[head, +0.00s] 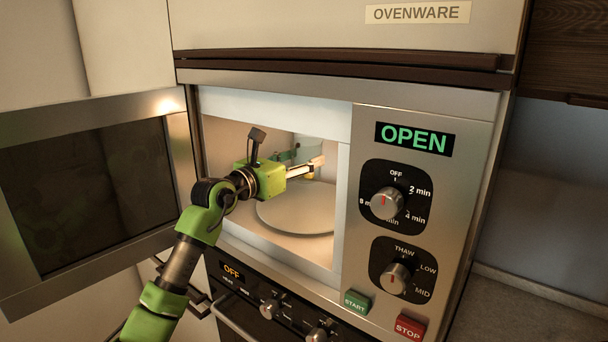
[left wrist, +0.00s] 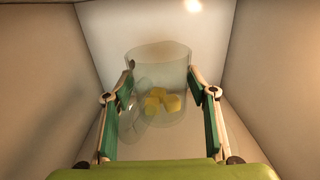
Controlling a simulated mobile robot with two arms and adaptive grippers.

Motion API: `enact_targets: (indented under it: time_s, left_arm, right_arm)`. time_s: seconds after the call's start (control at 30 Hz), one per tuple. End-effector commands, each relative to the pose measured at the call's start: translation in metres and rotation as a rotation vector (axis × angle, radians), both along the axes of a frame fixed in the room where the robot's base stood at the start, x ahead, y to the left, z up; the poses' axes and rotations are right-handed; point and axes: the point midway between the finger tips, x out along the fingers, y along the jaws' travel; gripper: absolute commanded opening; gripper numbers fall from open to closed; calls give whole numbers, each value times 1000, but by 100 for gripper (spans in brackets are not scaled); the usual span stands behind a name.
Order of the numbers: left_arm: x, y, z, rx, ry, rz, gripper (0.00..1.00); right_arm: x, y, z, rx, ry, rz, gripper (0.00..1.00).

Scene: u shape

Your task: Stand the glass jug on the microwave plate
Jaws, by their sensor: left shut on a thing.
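My left gripper (head: 305,168) reaches through the open microwave door, above the round microwave plate (head: 290,221). It is shut on the clear glass jug (left wrist: 157,68), which sits between the two fingers in the left wrist view. The jug looks upright and holds a few yellow chunks (left wrist: 162,102). In the head view the jug is faint and partly hidden behind the gripper, towards the back of the cavity. It appears raised above the plate, though its base is hard to make out. My right gripper is not in view.
The microwave door (head: 92,195) stands wide open at the left. The cavity walls are close around the gripper. The control panel (head: 400,215) at the right reads OPEN, with knobs and START and STOP buttons. The visible front part of the plate is clear.

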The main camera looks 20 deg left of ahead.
Motion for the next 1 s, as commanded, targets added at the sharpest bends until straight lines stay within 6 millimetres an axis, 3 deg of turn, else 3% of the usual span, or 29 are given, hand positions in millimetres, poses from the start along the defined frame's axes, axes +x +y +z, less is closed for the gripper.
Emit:
enact_targets:
  time_s: [0.5, 0.97, 1.0]
  left_arm:
    - [1, -1, -61, -2, 1, 0, 21]
    - [9, -3, -71, -1, -4, 0, 21]
    - [9, -3, -74, 0, 0, 0, 55]
  right_arm:
    - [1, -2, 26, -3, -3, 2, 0]
    - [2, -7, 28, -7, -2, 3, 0]
    - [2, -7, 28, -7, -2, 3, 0]
